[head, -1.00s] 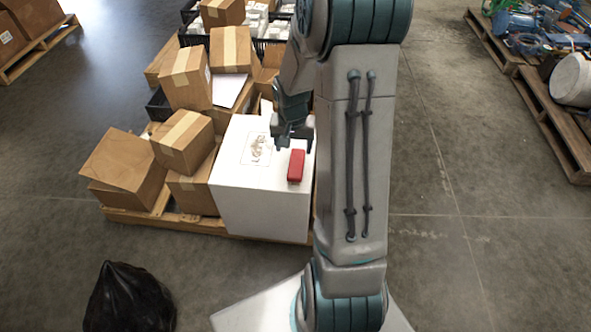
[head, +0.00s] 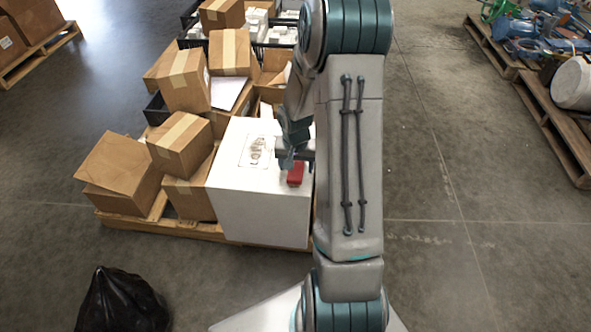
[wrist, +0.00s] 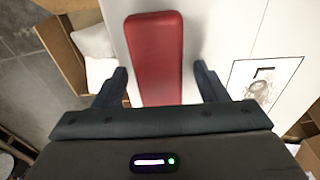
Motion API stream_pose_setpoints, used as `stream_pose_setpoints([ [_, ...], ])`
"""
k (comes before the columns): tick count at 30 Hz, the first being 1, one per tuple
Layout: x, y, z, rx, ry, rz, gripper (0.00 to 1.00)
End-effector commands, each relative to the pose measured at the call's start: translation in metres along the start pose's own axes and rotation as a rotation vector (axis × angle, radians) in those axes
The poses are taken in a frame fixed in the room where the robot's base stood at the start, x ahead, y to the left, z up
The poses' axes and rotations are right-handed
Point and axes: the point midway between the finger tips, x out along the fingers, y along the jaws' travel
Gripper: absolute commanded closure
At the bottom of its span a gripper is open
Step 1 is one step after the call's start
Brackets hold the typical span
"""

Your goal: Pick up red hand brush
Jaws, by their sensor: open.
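The red hand brush (head: 296,174) lies on top of a large white box (head: 258,206), near its right edge. In the head view my gripper (head: 297,163) is just above the brush and hides its far part. In the wrist view the red brush (wrist: 156,55) reaches between the two fingers of my gripper (wrist: 162,82). The fingers are open, one on each side of it, with gaps showing. The brush's near end is hidden behind the gripper body.
Several cardboard boxes (head: 122,168) crowd the pallet (head: 165,228) left of the white box. A black bag (head: 122,302) lies on the floor at the lower left. Pallets with blue items (head: 525,25) stand at the right. Floor between is clear.

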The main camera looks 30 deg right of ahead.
Motion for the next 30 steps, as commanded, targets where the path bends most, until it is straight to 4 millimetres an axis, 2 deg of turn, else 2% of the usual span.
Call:
stream_pose_setpoints([
  [1,0.0,0.0,0.0,0.0,0.0,0.0,0.39],
  [6,0.0,0.0,0.0,0.0,0.0,0.0,0.84],
  [17,-0.004,0.0,-0.001,0.0,0.001,0.0,0.84],
  [23,-0.026,0.0,-0.004,0.0,0.003,-0.001,0.84],
  [26,-0.046,0.0,-0.006,0.0,0.005,-0.001,0.84],
  [30,-0.061,0.026,-0.025,0.009,0.003,0.0,0.84],
])
